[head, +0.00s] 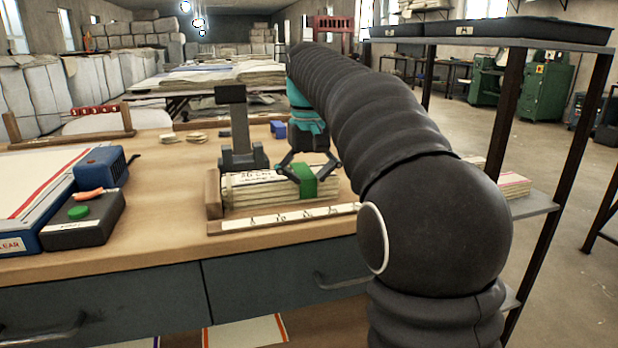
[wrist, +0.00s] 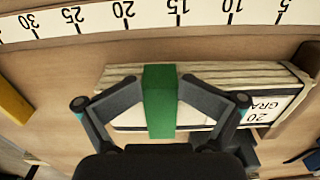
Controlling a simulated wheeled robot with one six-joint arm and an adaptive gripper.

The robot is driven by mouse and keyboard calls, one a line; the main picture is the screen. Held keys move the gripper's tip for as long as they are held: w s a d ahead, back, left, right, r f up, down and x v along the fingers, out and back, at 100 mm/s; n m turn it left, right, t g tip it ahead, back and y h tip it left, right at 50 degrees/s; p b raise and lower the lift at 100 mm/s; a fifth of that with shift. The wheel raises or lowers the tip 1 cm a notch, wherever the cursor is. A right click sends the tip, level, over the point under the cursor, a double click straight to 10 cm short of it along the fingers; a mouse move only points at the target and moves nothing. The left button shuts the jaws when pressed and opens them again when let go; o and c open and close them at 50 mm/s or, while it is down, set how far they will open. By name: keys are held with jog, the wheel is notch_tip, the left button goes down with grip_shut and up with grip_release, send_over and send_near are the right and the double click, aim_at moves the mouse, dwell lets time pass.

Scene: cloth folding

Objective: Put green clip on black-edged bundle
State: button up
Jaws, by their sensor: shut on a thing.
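The green clip (head: 328,187) sits across the right part of a stacked cream cloth bundle (head: 252,190) on the bench. In the wrist view, the green clip (wrist: 160,102) spans the bundle's (wrist: 218,74) visible width, and a white label with a black border and the printing "20 GRA" shows on the bundle. My gripper (head: 308,172) is above the bundle. In the wrist view, my gripper's (wrist: 158,90) two fingers are closed in against both sides of the clip. The underside of the clip and bundle is hidden, so I cannot tell how far the clip wraps around.
A white ruler strip (head: 285,217) runs along the front of the bundle, with a wooden block (head: 213,194) at its left end. A dark stand (head: 238,130) rises behind. A grey box with a green button (head: 78,212) is at left. Another bundle (head: 508,186) lies on the right shelf.

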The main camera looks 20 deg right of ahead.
jog(key=c, duration=0.7)
jog(key=o, duration=1.5)
jog(key=shift+c, duration=0.2)
jog(key=shift+r, duration=0.1)
notch_tip(320, 180, up, 7)
jog(key=s+a+f+t, duration=0.1)
jog(key=s+f+t, duration=0.1)
jog(key=s+f, duration=0.35)
jog(key=s+a+f+t, duration=0.1)
jog(key=s+f, duration=0.1)
jog(key=s, duration=0.6)
jog(key=s+f+t, duration=0.2)
jog(key=s+f, duration=1)
jog(key=f, duration=0.3)
jog(key=shift+s+f+t, duration=0.15)
jog(key=shift+f+t, duration=0.15)
jog(key=shift+a, duration=0.1)
